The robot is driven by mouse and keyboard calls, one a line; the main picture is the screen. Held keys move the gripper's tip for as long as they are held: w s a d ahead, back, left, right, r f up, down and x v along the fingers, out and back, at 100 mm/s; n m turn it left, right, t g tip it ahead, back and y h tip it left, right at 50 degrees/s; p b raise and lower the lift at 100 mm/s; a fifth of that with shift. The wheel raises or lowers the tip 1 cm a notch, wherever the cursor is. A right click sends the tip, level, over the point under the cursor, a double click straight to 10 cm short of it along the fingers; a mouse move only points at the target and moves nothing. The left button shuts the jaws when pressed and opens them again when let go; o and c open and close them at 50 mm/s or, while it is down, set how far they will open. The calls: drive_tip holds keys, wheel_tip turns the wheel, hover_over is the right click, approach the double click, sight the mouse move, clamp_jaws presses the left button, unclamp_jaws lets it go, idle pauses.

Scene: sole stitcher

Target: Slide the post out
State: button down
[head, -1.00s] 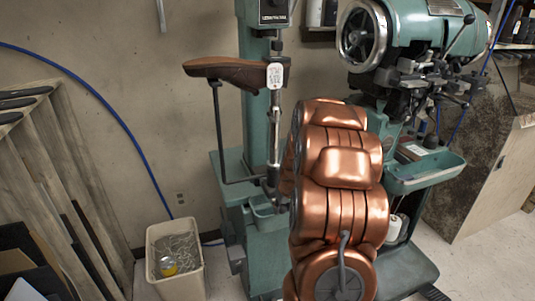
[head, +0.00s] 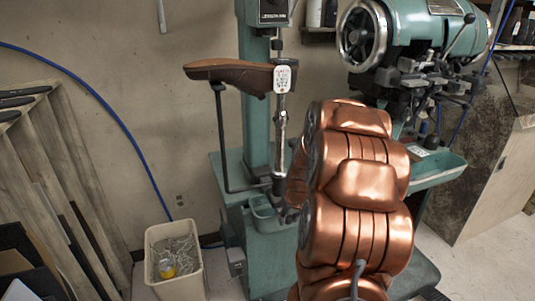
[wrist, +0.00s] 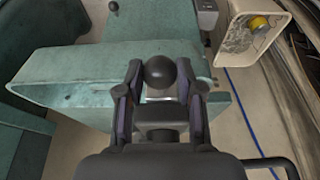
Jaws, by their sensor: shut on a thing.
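In the head view, a thin dark bent post (head: 221,140) stands beside the green stitcher column (head: 256,120), with a brown shoe (head: 230,71) above it. A metal rod (head: 281,120) runs down next to it; I cannot tell which one the task's post is. In the wrist view, my gripper (wrist: 159,78) is shut on a dark round knob (wrist: 160,72), one finger on each side. The knob is over a green box-like machine part (wrist: 70,80). What the knob joins to is hidden. My copper arm hides the gripper in the head view.
A beige bin (head: 176,262) with tangled thread and a yellow item stands on the floor, also in the wrist view (wrist: 272,52). A green machine with a handwheel (head: 362,36) and tray (head: 430,168) is at right. Wooden slatted racks (head: 50,170) are at left.

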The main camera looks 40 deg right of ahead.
drive_tip(key=s+a+b, duration=0.2)
drive_tip(key=s, duration=0.4)
drive_tip(key=shift+s+a, duration=0.15)
idle(0.7)
idle(0.4)
drive_tip(key=c, duration=0.6)
unclamp_jaws()
drive_tip(key=shift+o, duration=0.2)
drive_tip(key=shift+r, duration=0.1)
drive_tip(key=v, duration=0.7)
drive_tip(key=shift+r, duration=0.1)
